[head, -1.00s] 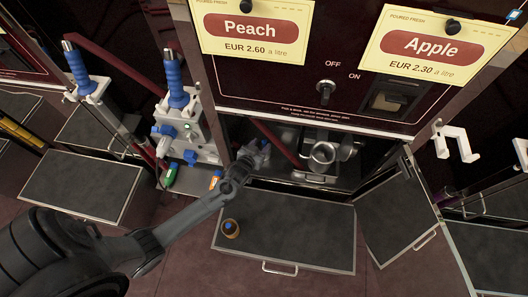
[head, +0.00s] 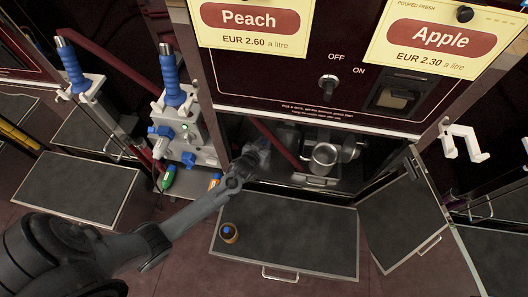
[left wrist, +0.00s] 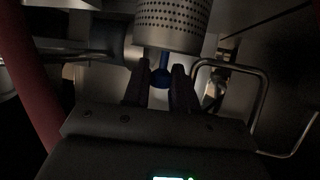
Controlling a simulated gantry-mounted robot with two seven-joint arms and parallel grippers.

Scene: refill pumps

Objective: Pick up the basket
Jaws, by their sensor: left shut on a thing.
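The basket (left wrist: 173,24) is a perforated metal cylinder at the top of the left wrist view. A blue knob (left wrist: 161,80) on a short blue stem hangs directly below it. My left gripper (left wrist: 161,88) has its two dark fingers closed around this blue piece, under the basket. In the head view my left gripper (head: 256,152) reaches into the dark open compartment under the Peach and Apple signs. The basket cannot be made out there. My right gripper is in neither view.
A metal cup-shaped housing (head: 324,160) and a red pipe (head: 280,142) are right of my gripper in the compartment. An open door (head: 405,215) stands at right. A small bottle (head: 228,232) stands on the dark panel (head: 300,235) below. A bent metal rod (left wrist: 262,85) is close by.

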